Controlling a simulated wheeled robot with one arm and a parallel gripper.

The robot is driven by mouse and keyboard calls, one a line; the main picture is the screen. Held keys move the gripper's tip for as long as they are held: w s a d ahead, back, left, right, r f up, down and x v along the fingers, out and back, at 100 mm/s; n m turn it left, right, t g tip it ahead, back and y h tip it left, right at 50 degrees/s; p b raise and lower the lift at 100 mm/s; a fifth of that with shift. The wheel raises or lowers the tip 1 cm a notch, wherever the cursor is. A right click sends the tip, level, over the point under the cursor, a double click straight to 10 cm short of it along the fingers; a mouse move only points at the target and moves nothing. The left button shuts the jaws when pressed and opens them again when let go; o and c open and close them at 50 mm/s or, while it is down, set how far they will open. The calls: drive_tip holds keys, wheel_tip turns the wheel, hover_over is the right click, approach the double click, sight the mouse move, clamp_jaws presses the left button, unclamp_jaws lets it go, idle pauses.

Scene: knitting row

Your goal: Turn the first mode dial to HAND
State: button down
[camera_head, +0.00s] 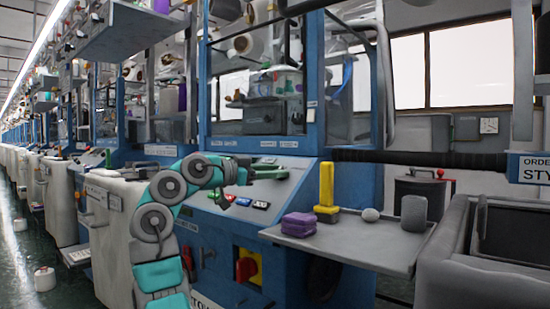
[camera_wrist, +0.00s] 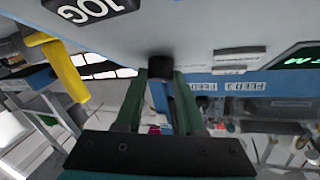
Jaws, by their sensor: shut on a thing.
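A small black round dial (camera_wrist: 160,69) stands out from the pale control panel in the wrist view. My gripper (camera_wrist: 160,88) has its two green fingers on either side of the dial and is shut on it. The dial's pointer and any HAND marking cannot be made out. In the head view, my teal and grey arm reaches to the sloped control panel (camera_head: 287,190) of the blue machine. The dial and fingertips are not clear there.
A black JOG label (camera_wrist: 92,8) and small white labels (camera_wrist: 239,60) are on the panel. A grey side shelf (camera_head: 345,240) holds purple blocks (camera_head: 298,224), a yellow upright piece (camera_head: 326,186) and grey pieces. A red and yellow switch (camera_head: 247,265) sits below the panel.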

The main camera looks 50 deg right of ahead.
drive_tip(key=shift+w+r+m+g+y+p, duration=0.15)
drive_tip(key=shift+r+m+g+y+p, duration=0.25)
drive_tip(key=shift+m+g+p, duration=0.65)
drive_tip(key=shift+f+m+y+p, duration=0.15)
drive_tip(key=shift+m+y+p, duration=0.25)
drive_tip(key=shift+p, duration=0.5)
drive_tip(key=shift+m+g+p, duration=0.25)
drive_tip(key=shift+m+p, duration=0.1)
drive_tip(key=shift+m, duration=0.1)
drive_tip(key=shift+w+f+m+g+y+p, duration=0.1)
drive_tip(key=shift+f+m+g+y+p, duration=0.1)
drive_tip(key=shift+m+g+y+p, duration=0.6)
drive_tip(key=shift+b, duration=0.35)
drive_tip(key=c, duration=0.5)
unclamp_jaws()
